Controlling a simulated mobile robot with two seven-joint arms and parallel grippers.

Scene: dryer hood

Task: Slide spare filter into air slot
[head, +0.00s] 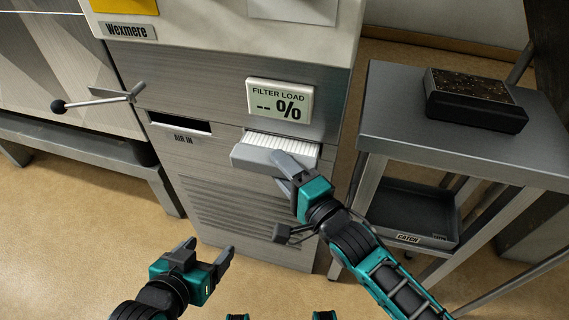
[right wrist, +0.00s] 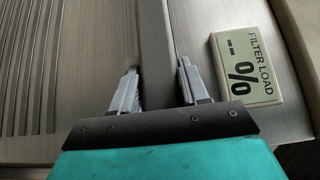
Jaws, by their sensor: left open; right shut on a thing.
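The spare filter (head: 282,146) has white pleats and a grey front bar. It is at the cabinet front, below the filter load display (head: 280,102). I cannot tell whether its back edge is inside an opening or only in front of the panel. My right gripper (head: 281,172) is shut on its grey front bar; the bar also shows between the fingers in the right wrist view (right wrist: 157,45). A dark, empty slot (head: 180,123) marked AIR IN is to the left of the filter. My left gripper (head: 208,252) is open and empty, low in front of the cabinet.
A dark speckled filter block (head: 475,98) lies on the grey cart (head: 395,105) at right. A tray (head: 405,212) marked CATCH is below. A ball-ended lever (head: 95,103) sticks out at left. Louvres (head: 225,205) are under the filter. The floor at left is clear.

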